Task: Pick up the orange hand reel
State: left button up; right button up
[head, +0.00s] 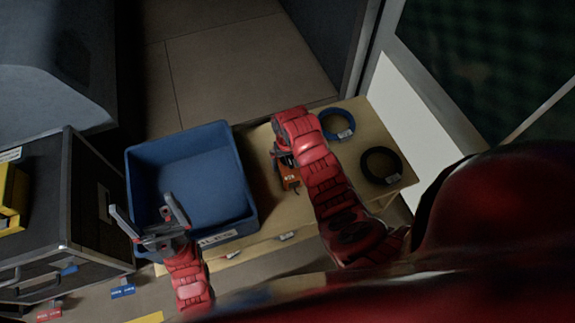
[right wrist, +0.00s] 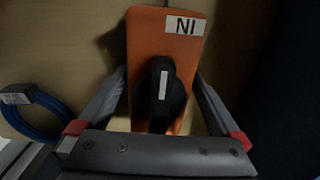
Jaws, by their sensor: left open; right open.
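The orange hand reel (head: 291,183) is on the wooden shelf, partly hidden by my right arm in the head view. In the right wrist view the orange hand reel (right wrist: 152,50) shows an orange plate with a black handle and a white label reading "NI". My right gripper (right wrist: 158,85) is open, with one finger on each side of the reel; whether the fingers touch it I cannot tell. In the head view the right gripper is mostly hidden under its arm. My left gripper (head: 143,210) is open and empty over the front left of the blue bin.
The blue bin (head: 240,180) is left of the reel on the wooden shelf (head: 257,150). A blue cable coil (head: 338,124) and a black coil (head: 381,165) lie to the right, both tagged. A black case (head: 85,215) stands left of the bin.

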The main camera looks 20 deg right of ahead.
jog(key=shift+f, duration=1.55)
grip_shut()
jog(key=shift+r, duration=0.1)
